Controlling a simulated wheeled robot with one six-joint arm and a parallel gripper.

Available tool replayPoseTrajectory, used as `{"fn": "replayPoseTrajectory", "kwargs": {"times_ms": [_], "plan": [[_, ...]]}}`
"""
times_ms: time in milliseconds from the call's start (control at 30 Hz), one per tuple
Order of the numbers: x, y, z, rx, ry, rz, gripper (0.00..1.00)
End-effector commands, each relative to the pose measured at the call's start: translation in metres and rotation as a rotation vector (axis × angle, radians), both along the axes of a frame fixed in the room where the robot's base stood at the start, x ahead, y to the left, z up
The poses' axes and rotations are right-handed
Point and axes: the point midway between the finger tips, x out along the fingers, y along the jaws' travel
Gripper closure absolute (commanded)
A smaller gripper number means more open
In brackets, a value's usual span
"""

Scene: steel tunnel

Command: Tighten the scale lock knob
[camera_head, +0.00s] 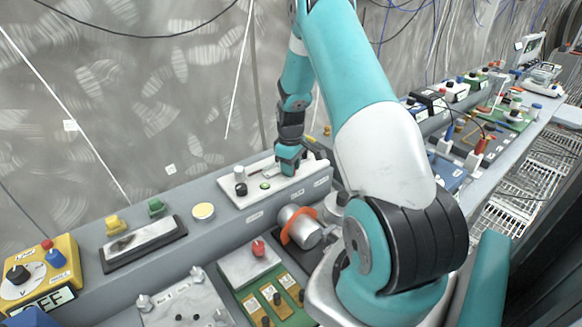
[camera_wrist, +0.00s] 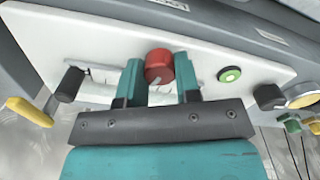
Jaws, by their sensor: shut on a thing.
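My gripper (camera_wrist: 159,78) is shut on a round red knob (camera_wrist: 158,65) on a white panel. One finger is on each side of it in the wrist view. The white panel (camera_wrist: 105,32) has a slotted scale strip (camera_wrist: 105,76) running behind the fingers. In the head view my gripper (camera_head: 288,165) is down at the same white panel (camera_head: 233,200), and it hides the red knob there. I cannot read any label that names the scale lock knob.
A green button (camera_wrist: 230,74) and a black knob (camera_wrist: 269,97) are right of my gripper in the wrist view; another black knob (camera_wrist: 69,84) is left. In the head view a grey cylinder with an orange ring (camera_head: 299,228) stands below the panel. A wall (camera_head: 130,100) rises behind.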

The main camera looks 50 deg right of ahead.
Motion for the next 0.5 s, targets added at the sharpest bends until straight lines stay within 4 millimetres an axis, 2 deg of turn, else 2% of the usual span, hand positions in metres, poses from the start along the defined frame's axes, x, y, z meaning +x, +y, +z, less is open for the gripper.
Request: {"fn": "replayPoseTrajectory", "kwargs": {"times_ms": [267,500], "plan": [[0.0,-0.0002,-0.0005,0.0,0.0,-0.155,0.93],[0.0001,-0.0002,-0.0008,-0.001,0.0,-0.374,0.93]]}}
